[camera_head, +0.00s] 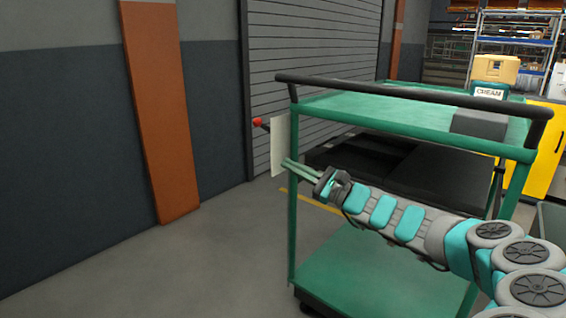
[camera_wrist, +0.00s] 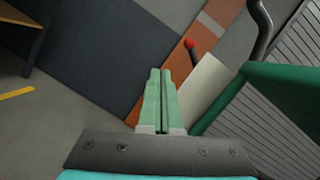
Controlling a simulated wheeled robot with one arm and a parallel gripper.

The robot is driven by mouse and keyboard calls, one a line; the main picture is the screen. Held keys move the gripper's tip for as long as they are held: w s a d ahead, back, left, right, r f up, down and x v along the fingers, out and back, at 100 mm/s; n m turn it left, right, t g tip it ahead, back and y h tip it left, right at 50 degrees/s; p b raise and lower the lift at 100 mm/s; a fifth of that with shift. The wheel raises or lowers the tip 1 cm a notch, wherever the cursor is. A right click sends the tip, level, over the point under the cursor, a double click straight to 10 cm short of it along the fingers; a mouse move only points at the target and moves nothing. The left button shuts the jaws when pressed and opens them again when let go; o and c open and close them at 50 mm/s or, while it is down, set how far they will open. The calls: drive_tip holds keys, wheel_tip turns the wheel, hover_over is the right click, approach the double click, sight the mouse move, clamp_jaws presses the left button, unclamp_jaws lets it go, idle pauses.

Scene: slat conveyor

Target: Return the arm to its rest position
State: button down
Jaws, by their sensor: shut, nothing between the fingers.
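My gripper (camera_head: 287,164) is at the end of my teal and grey arm, which reaches in from the right in the head view. Its two green fingers lie together, shut and empty. They point left, near the left post of the green cart (camera_head: 400,105). In the wrist view my gripper (camera_wrist: 161,75) also shows with its fingers closed side by side. A pale flat panel (camera_head: 279,146) is just beyond the fingertips in the head view. I cannot tell whether the fingers touch the cart post or the panel.
The cart has a dark handle rail (camera_head: 400,92) and a lower shelf (camera_head: 385,275). A red-tipped lever (camera_head: 258,122) is by the panel. A grey box (camera_head: 480,123) and a container labelled CREAM (camera_head: 489,92) are at the right. Open floor (camera_head: 170,275) lies at the left.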

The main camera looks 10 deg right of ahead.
drive_tip(key=shift+s+d+f, duration=0.15)
drive_tip(key=shift+s+d, duration=0.1)
drive_tip(key=shift+s, duration=0.15)
drive_tip(key=s+a+f+n+g, duration=0.1)
drive_tip(key=s+a+n+g, duration=1.15)
drive_tip(key=s+a, duration=0.7)
drive_tip(key=s+a+f+n+g+h, duration=0.2)
drive_tip(key=s+a+f+n+h, duration=0.2)
drive_tip(key=s+f, duration=0.35)
drive_tip(key=s+d+f+n+g+h, duration=0.1)
drive_tip(key=s+d+f+n+h, duration=0.1)
drive_tip(key=s+d+f+h, duration=0.3)
drive_tip(key=s+d+f+n+g+h, duration=0.1)
drive_tip(key=s+d+f+h, duration=0.4)
drive_tip(key=s+d, duration=0.7)
drive_tip(key=shift+s+d+f+n+h, duration=0.4)
drive_tip(key=shift+d+f+n, duration=0.15)
drive_tip(key=shift+n, duration=0.1)
